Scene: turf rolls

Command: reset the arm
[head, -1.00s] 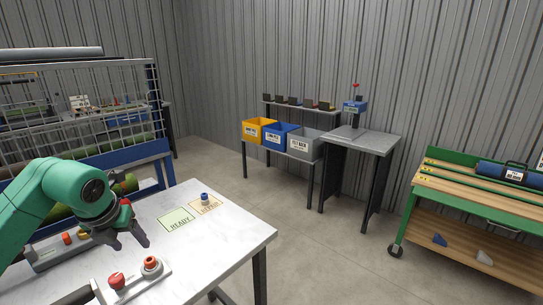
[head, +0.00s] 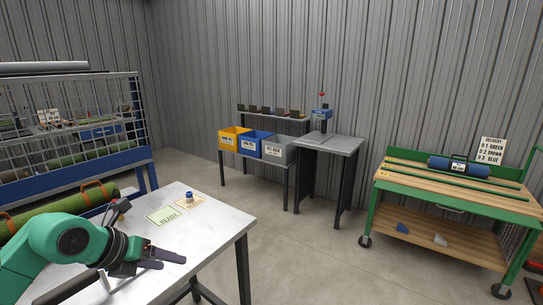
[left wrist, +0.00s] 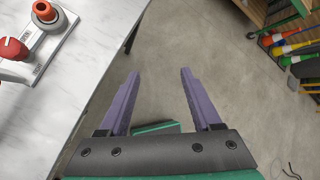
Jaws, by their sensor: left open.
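My left gripper (head: 172,260) is at the lower left of the head view, above the white table (head: 205,240) near its right edge. In the left wrist view its two purple fingers (left wrist: 158,95) stand wide apart, with bare floor between and beyond them. It is open and empty. My right gripper is not in either view.
A green READY card (head: 165,216) and a small blue-topped piece (head: 189,197) on a second card lie on the table. An orange-ringed fixture (left wrist: 45,12) shows in the left wrist view. A green cart (head: 450,185) holds a blue roll (head: 458,167). Floor between is clear.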

